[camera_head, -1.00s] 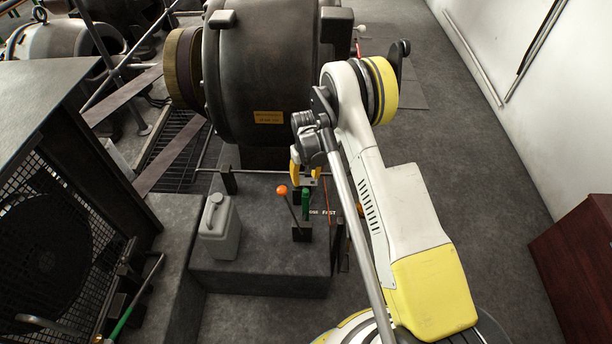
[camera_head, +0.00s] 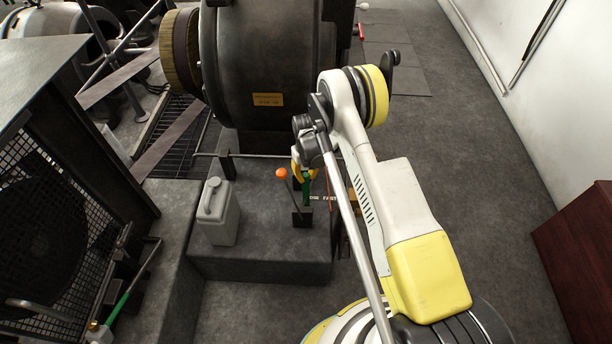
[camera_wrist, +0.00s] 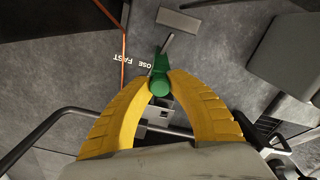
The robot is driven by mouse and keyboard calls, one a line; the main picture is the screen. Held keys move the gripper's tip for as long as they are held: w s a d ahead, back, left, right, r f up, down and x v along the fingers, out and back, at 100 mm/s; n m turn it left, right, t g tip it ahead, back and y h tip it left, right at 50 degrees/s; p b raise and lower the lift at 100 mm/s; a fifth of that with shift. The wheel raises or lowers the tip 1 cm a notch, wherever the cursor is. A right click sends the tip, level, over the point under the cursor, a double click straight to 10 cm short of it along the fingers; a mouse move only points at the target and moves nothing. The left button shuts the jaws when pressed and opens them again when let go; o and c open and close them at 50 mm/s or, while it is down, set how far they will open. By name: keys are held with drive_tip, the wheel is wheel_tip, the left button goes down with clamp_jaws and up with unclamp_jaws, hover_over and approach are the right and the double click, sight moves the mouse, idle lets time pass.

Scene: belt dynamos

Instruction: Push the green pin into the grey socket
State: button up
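The green pin (camera_head: 306,188) stands at the front of the dark machine, beside a lever with an orange ball. In the wrist view the green pin (camera_wrist: 159,84) sits between the tips of my two yellow fingers, which appear to touch it from both sides. My gripper (camera_head: 303,171) reaches down onto it in the head view. A light grey piece with a square opening (camera_wrist: 160,112) lies just below the pin in the wrist view; I cannot tell whether it is the grey socket. The pin's lower end is not clear.
The orange-ball lever (camera_head: 282,174) stands just left of my gripper. A grey jug (camera_head: 217,212) stands on the concrete block (camera_head: 262,262). A horizontal rail (camera_head: 262,156) runs behind. An orange rod (camera_wrist: 124,35) is beside the pin. Open floor lies to the right.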

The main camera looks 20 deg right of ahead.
sight(306, 175)
clamp_jaws()
drive_tip(key=shift+o, duration=2.4)
unclamp_jaws()
clamp_jaws()
drive_tip(key=shift+r, duration=0.2)
drive_tip(key=shift+r+p, duration=0.85)
drive_tip(key=shift+r, duration=1.3)
